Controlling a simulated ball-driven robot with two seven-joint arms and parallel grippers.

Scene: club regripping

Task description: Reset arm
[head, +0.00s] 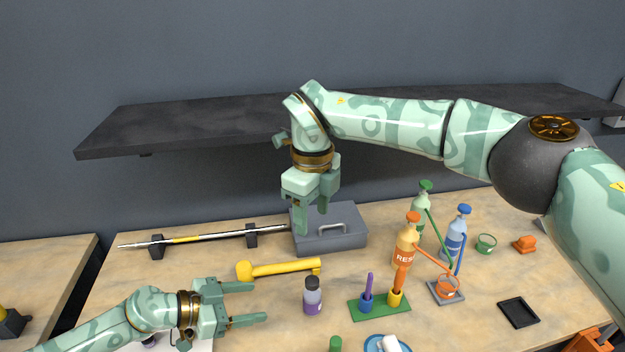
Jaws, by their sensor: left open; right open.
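My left gripper (258,303) is low at the lower left. Its fingers are spread and point right, with nothing between them, near the purple-labelled bottle. My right arm (395,122) reaches in from the right, bent at the wrist, in front of the dark shelf. A club shaft (205,237) lies across two black stands (157,246) at the back left of the bench.
A yellow hammer-like tool (285,269) lies between my grippers. A purple-labelled bottle (312,297), a green holder (379,306) and orange (404,246), green (420,205) and blue (456,236) bottles stand on the right. A dark shelf (200,128) overhangs the bench. Bare wood (135,275) shows at left.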

